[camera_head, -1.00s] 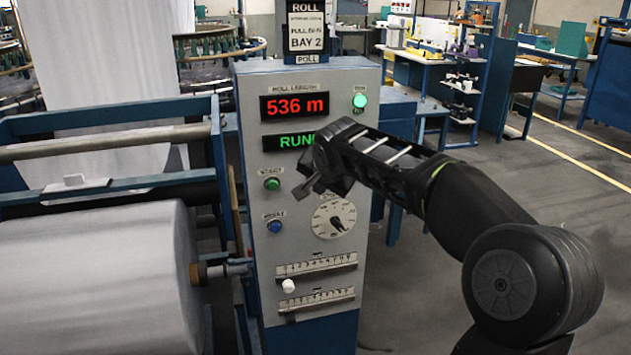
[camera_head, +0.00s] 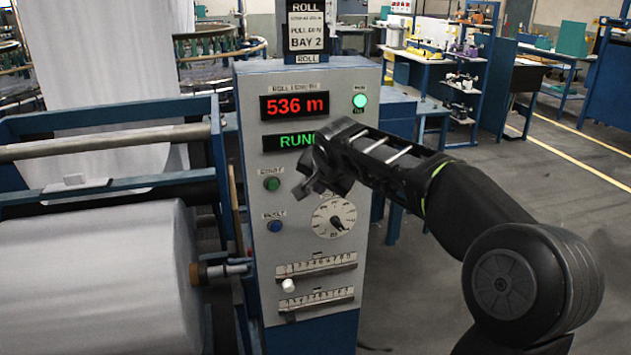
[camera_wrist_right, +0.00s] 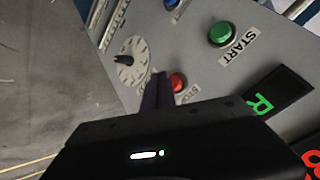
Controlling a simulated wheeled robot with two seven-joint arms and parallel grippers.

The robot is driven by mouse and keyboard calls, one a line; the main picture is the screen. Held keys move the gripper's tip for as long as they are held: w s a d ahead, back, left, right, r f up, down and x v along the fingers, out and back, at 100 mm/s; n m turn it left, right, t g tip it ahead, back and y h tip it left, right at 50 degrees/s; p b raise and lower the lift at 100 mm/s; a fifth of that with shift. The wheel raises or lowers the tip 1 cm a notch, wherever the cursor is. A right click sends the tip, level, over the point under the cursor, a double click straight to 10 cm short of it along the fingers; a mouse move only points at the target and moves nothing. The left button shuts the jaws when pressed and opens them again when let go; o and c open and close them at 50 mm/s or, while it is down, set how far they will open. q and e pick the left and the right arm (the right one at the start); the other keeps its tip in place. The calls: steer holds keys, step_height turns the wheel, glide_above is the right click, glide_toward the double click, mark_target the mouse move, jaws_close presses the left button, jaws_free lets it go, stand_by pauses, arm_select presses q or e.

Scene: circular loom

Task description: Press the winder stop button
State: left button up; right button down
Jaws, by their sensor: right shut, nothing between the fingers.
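The winder's grey control panel (camera_head: 255,305) stands upright in the middle of the head view. The red stop button (camera_wrist_right: 179,82) shows in the right wrist view, with its STOP label partly covered by my gripper. In the head view that button is hidden behind my right gripper (camera_head: 308,190). The right gripper is shut and empty. In the wrist view its dark fingertips (camera_wrist_right: 158,84) appear right beside the red button, between it and the dial; I cannot tell whether they touch the panel. My left gripper is not in view.
A green START button (camera_head: 271,184), a blue button (camera_head: 274,226) and a dial (camera_head: 334,217) sit around the gripper. The displays read 536 m (camera_head: 295,106) and RUN (camera_head: 290,141). A large white roll (camera_head: 95,275) lies left; open floor is right.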

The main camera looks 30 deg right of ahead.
steer(key=shift+w, duration=0.15)
stand_by(0.5)
steer(key=shift+w+d, duration=0.15)
steer(key=shift+w, duration=0.15)
steer(key=shift+w+d, duration=0.15)
steer(key=shift+w, duration=0.25)
stand_by(0.7)
stand_by(0.4)
steer(key=shift+s+a+b, duration=0.3)
steer(key=shift+s+b, duration=0.35)
steer(key=shift+s, duration=0.2)
